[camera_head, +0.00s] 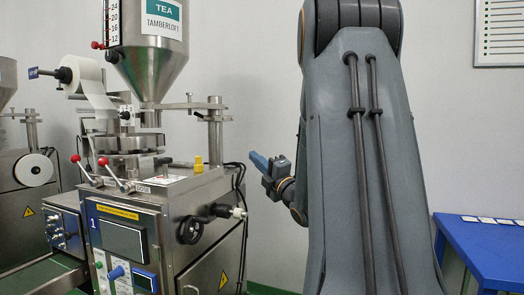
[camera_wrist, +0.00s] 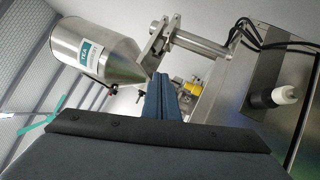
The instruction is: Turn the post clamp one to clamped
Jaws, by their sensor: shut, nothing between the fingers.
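Machine one's round metal post (camera_head: 215,140) rises from the right of the machine top. A metal clamp bracket (camera_head: 213,104) sits at its upper end, with a horizontal arm reaching left towards the hopper. In the wrist view the post (camera_wrist: 205,44) lies nearly sideways, with the bracket (camera_wrist: 157,42) at its left end. I cannot tell whether the clamp is set to clamped. My gripper (camera_head: 257,160) is right of the post and lower than the bracket, apart from both. Its blue fingers (camera_wrist: 168,97) are shut and empty.
The steel hopper (camera_head: 150,65) labelled TEA stands left of the post. A yellow part (camera_head: 198,164) sits by the post's foot, and a black handwheel (camera_head: 190,231) is on the machine's side. A blue table (camera_head: 485,245) is at the right. Open air lies between gripper and post.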

